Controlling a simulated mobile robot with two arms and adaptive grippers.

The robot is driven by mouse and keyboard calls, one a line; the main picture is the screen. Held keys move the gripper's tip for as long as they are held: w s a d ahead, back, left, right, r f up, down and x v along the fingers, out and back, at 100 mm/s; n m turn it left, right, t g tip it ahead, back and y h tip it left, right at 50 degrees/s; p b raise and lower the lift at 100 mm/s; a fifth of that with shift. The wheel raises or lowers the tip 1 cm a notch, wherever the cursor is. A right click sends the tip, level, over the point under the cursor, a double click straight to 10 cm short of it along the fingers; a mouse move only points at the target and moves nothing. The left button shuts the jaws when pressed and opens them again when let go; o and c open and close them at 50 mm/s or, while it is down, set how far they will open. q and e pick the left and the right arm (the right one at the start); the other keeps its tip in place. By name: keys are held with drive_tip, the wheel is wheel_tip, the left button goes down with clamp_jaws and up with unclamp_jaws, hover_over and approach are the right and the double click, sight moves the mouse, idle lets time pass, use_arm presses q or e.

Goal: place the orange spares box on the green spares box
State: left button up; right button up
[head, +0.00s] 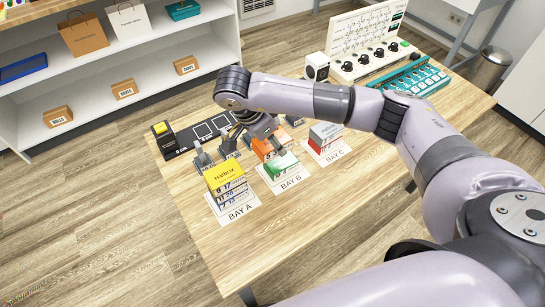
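The orange spares box (262,153) is just behind and left of the green spares box (283,168), partly hidden by my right gripper. The green box sits on the BAY B card (291,184) on the wooden table. My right gripper (262,141) reaches down from the upper left end of my arm, with dark fingers at the orange box. I cannot tell whether the fingers are shut on it, or whether the box rests or is held up. My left gripper is not in view.
A yellow-topped stack (225,178) stands on BAY A, left of the green box. A red and grey stack (326,136) stands on BAY C, to the right. The table's front is clear.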

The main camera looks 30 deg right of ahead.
sight(277, 163)
wheel_tip(277, 163, down, 3)
drive_tip(key=shift+f, duration=0.1)
wheel_tip(277, 163, down, 4)
drive_tip(key=shift+r+p, duration=0.1)
drive_tip(key=shift+p, duration=0.4)
drive_tip(key=shift+f, duration=0.25)
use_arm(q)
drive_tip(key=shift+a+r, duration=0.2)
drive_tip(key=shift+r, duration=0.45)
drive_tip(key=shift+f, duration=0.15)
use_arm(e)
drive_tip(key=shift+f, duration=0.1)
drive_tip(key=o, duration=1.2)
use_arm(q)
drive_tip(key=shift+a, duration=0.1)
